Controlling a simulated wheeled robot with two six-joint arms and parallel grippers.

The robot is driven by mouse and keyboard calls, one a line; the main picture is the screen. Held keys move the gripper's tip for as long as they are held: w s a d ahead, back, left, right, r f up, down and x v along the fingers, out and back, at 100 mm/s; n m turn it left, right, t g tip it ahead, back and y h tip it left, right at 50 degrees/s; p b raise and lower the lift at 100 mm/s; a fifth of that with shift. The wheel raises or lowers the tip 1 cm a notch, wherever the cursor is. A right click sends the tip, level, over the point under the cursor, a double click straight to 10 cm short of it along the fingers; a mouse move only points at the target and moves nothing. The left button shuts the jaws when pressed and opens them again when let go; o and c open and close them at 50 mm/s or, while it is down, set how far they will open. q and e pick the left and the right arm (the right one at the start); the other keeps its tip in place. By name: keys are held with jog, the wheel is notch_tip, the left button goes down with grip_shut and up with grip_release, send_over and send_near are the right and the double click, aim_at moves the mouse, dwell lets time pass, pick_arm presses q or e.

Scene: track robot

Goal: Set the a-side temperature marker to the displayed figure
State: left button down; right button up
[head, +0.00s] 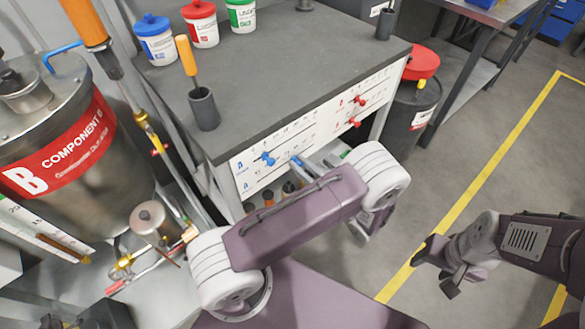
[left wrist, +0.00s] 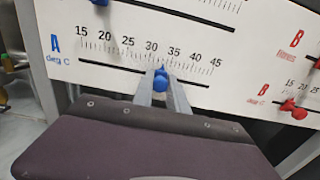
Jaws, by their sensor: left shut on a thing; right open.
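The white panel (head: 310,125) on the table's front carries two A scales and two B scales. In the left wrist view, the blue A-side temperature marker (left wrist: 160,82) sits on the lower scale, labelled A deg C, a little past 30 and short of 35. My left gripper (left wrist: 161,88) is shut on this marker from both sides. In the head view, my left gripper (head: 298,162) is at the panel's lower edge, partly hidden by my arm. My right gripper (head: 436,268) is open and empty over the floor at the right. No displayed figure is readable.
Another blue marker (head: 267,158) sits on the upper A scale, close to the left. Red markers (head: 360,100) sit on the B scales to the right. The tabletop (head: 290,65) holds tubs and a grey cup (head: 203,108). A drum (head: 408,115) stands right of the table.

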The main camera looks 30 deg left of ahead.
pick_arm(q)
jog(key=shift+w+d, duration=0.2)
jog(key=shift+w, duration=0.35)
jog(key=c, duration=1.3)
grip_release()
jog(key=shift+d, duration=0.1)
jog(key=p+v, duration=0.1)
jog(key=v, duration=0.8)
